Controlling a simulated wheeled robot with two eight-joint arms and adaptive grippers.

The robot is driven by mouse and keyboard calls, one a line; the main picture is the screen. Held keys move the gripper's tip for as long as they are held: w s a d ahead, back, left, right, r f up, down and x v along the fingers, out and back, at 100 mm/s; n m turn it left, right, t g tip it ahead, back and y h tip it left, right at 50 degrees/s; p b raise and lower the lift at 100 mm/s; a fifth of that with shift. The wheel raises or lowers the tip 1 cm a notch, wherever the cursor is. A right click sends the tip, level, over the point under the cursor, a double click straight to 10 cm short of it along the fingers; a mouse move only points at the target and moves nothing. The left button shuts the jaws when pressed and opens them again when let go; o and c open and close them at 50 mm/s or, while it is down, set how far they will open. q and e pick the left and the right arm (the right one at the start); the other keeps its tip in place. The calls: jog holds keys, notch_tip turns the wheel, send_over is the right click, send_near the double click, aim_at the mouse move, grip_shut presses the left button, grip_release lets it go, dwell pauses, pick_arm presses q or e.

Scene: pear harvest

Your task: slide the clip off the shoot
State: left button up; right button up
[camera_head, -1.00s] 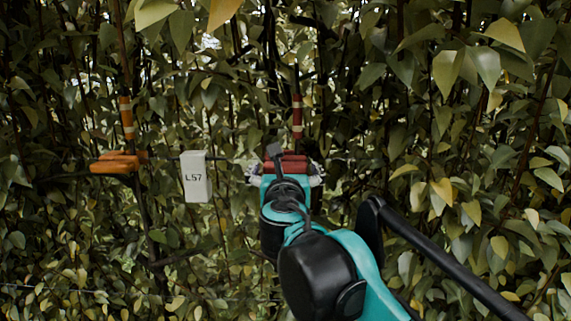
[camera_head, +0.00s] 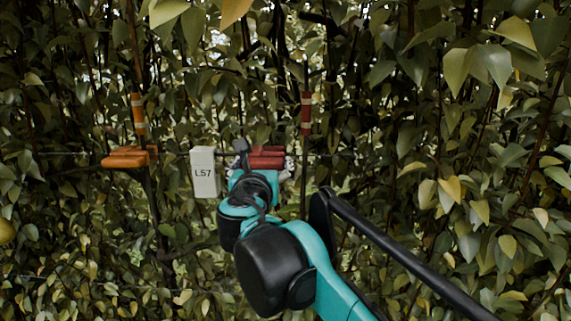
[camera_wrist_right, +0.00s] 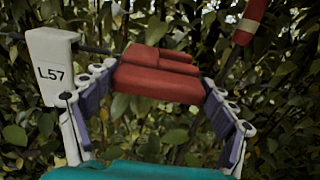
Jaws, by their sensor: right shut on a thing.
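The red clip (camera_head: 267,153) is in my right gripper (camera_head: 264,165), which is shut on it. In the wrist view the clip (camera_wrist_right: 158,72) sits level between the two finger tips. The red-banded shoot (camera_head: 306,113) stands upright to the right of the clip. In the wrist view the shoot (camera_wrist_right: 250,22) leans at upper right and passes behind the right finger, with a gap between it and the clip. My left gripper is not in view.
A white tag marked L57 (camera_head: 204,172) hangs close to the left of my right gripper. Farther left, an orange clip (camera_head: 128,157) sits by an orange-banded shoot (camera_head: 138,115). Dense leaves surround everything. A thin wire runs across behind the tag.

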jog(key=shift+a, duration=0.6)
jog(key=shift+d, duration=0.3)
jog(key=o, duration=1.4)
jog(key=shift+a, duration=0.1)
jog(key=shift+o, duration=0.9)
jog(key=shift+a, duration=0.25)
jog(key=shift+s, duration=0.35)
jog(key=s, duration=1.1)
